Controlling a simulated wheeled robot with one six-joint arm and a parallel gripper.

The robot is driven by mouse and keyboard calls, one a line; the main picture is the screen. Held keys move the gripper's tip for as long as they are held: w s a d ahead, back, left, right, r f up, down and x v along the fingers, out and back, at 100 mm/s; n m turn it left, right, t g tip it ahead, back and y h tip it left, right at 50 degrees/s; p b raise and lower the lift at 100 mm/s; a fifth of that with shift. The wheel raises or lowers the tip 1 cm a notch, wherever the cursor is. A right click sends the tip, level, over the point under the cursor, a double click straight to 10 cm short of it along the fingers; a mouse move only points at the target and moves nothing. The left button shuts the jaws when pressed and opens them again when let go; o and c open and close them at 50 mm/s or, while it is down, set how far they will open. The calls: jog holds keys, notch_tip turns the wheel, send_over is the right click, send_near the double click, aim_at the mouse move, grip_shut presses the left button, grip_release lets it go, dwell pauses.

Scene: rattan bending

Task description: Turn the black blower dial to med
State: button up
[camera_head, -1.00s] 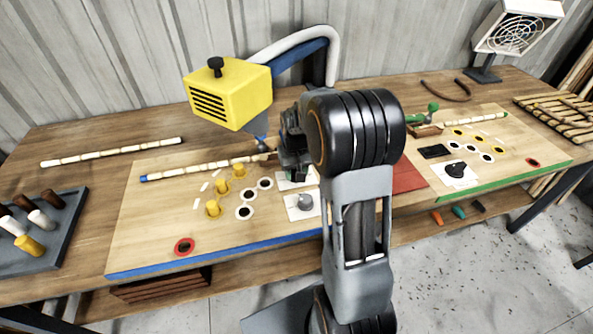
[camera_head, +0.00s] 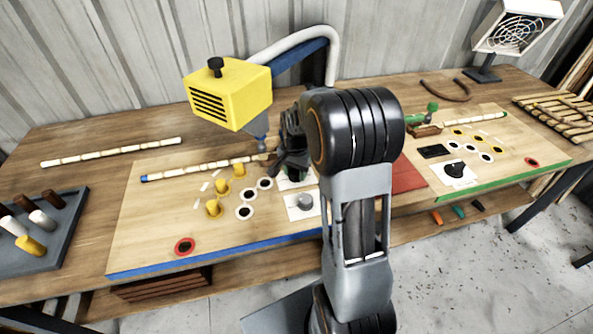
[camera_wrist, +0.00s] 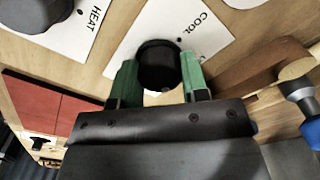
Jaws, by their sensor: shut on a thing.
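In the wrist view a black dial (camera_wrist: 158,66) sits on a white card (camera_wrist: 118,52) with the word COOL and a small dot beside it. The green fingertips of my gripper (camera_wrist: 160,76) are shut on opposite sides of this dial. Any med mark on the card cannot be made out. In the head view my gripper (camera_head: 291,165) is low over the wooden board and mostly hides this card and the dial.
A grey dial (camera_head: 305,201) on a card marked HEAT is close by. A yellow vented box (camera_head: 228,92) with a nozzle stands just left of my gripper. Yellow pegs (camera_head: 238,170) stand on the board, and a segmented rod (camera_head: 205,168) lies behind them.

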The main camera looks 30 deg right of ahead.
aim_at(297, 182)
jog(key=shift+m, duration=0.4)
jog(key=o, duration=0.9)
jog(key=shift+o, duration=0.2)
jog(key=shift+r, duration=0.1)
notch_tip(297, 182, up, 14)
dwell(0.6)
jog(key=s+a+n+t+p, duration=0.1)
jog(key=s+a+n, duration=0.3)
jog(key=s, duration=0.4)
jog(key=s+a+n+t+p, duration=0.1)
jog(key=s+a+n+t, duration=0.1)
jog(key=s+a+n, duration=0.3)
jog(key=s+n, duration=0.2)
jog(key=s, duration=0.1)
jog(key=shift+s+a+f+n+t, duration=0.15)
jog(key=shift+a+f+n+t, duration=0.15)
jog(key=shift+f, duration=0.05)
